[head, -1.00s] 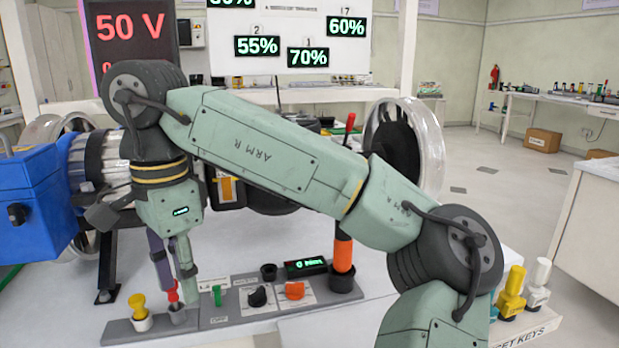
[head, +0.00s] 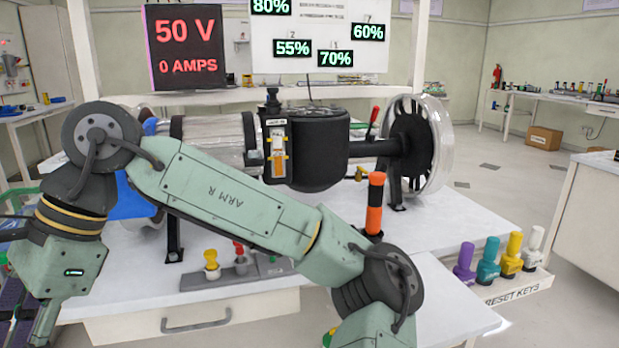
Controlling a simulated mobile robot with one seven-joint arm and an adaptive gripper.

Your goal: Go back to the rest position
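My gripper (head: 22,322) is at the lower left corner of the head view, in front of and to the left of the bench. Its fingers are partly cut off by the picture edge, so how far apart they are is unclear. I see no object held in it. My green arm (head: 235,210) stretches across the view from lower right to left and hides part of the bench and of the control panel.
A motor rig (head: 320,140) with a clear-rimmed wheel stands on the white bench (head: 440,225). An orange-and-black handle (head: 374,205) stands upright. A yellow key (head: 211,262) and a red one (head: 238,248) sit on the grey panel. Several coloured reset keys (head: 487,260) stand at right.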

